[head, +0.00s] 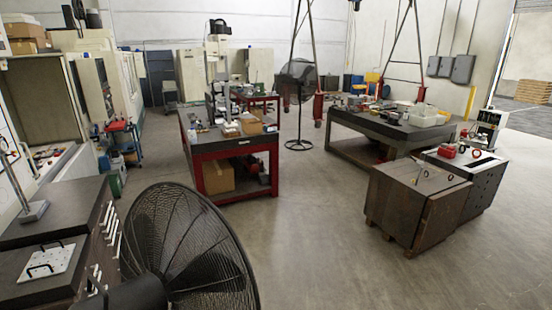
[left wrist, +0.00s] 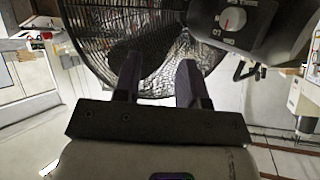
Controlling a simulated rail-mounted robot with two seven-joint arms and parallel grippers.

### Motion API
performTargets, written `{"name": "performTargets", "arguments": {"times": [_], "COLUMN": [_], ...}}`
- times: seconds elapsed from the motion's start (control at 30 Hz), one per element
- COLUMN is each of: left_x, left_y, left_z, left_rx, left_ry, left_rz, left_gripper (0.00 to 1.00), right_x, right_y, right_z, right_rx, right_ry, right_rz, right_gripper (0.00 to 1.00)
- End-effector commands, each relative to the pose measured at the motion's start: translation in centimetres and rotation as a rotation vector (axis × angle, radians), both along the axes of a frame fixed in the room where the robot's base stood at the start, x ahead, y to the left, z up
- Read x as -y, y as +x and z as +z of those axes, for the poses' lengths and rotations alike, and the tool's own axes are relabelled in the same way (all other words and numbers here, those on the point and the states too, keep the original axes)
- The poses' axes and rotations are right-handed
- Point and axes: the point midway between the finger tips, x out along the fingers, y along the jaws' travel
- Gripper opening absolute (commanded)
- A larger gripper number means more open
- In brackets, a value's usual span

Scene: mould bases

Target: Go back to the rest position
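My left gripper (left wrist: 157,68) shows in the left wrist view with its two dark fingers apart and nothing between them. A large black fan (left wrist: 95,42) stands beyond the fingers; I cannot tell how far away. Neither gripper shows in the head view, and my right gripper is in no view. In the head view, a brown block-like base (head: 412,205) stands on the floor at the right. A grey base with holes in its side (head: 480,186) stands beside it, with a red item (head: 447,151) on top.
The black fan (head: 185,245) fills the lower left of the head view. A white plate with black handles (head: 48,263) lies on a dark cabinet at far left. A red workbench (head: 238,160) and a grey table (head: 395,130) stand farther back. The middle floor (head: 320,240) is clear.

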Motion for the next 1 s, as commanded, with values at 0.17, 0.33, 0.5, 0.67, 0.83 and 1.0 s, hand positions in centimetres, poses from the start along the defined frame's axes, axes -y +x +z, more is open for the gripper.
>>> {"name": "performTargets", "arguments": {"times": [0.17, 0.33, 0.5, 0.67, 0.83, 1.0], "left_x": [0.4, 1.2, 1.5, 1.5, 1.5, 1.5], "left_y": [-6.6, -13.1, -18.0, -20.3, -21.0, -20.9], "left_z": [-8.0, -13.1, -15.8, -16.9, -17.2, -17.2], "left_rx": [-0.251, -0.445, -0.573, -0.632, -0.648, -0.647], "left_ry": [-0.067, -0.102, -0.110, -0.107, -0.106, -0.106], "left_rz": [0.038, 0.054, 0.063, 0.066, 0.067, 0.066], "left_gripper": [0.38, 0.38, 0.38, 0.38, 0.38, 0.38], "right_x": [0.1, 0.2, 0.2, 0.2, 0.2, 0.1], "right_y": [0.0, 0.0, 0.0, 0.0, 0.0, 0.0], "right_z": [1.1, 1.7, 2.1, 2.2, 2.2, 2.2], "right_rx": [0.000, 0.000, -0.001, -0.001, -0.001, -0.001], "right_ry": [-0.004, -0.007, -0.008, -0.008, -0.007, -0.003], "right_rz": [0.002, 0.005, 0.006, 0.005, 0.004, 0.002], "right_gripper": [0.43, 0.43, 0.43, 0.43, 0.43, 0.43]}}
